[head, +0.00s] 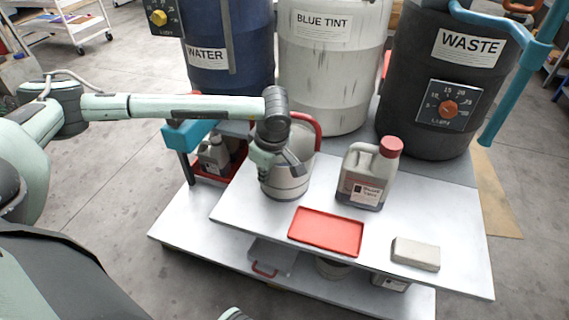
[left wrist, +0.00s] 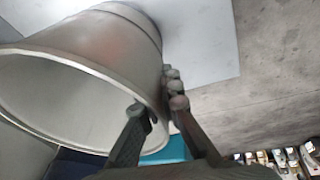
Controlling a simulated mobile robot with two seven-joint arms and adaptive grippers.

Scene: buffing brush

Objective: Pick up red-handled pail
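The red-handled pail (head: 287,183) is a pale grey bucket standing upright on the upper metal shelf, in front of the blue tint barrel. Its red handle (head: 317,128) arches up at its right side. My left gripper (head: 288,162) is at the pail's near rim and hides part of it. In the left wrist view the pail (left wrist: 110,45) fills the upper left, with its mouth facing the camera. The left gripper (left wrist: 158,108) has its fingers apart, one over the mouth and one outside the wall. Firm contact cannot be told. My right gripper is not seen.
A red tray (head: 327,231), a grey jug with a red cap (head: 368,175) and a pale block (head: 415,254) share the shelf. Barrels marked water (head: 228,50), blue tint (head: 330,70) and waste (head: 440,80) stand behind. Free shelf lies between the tray and block.

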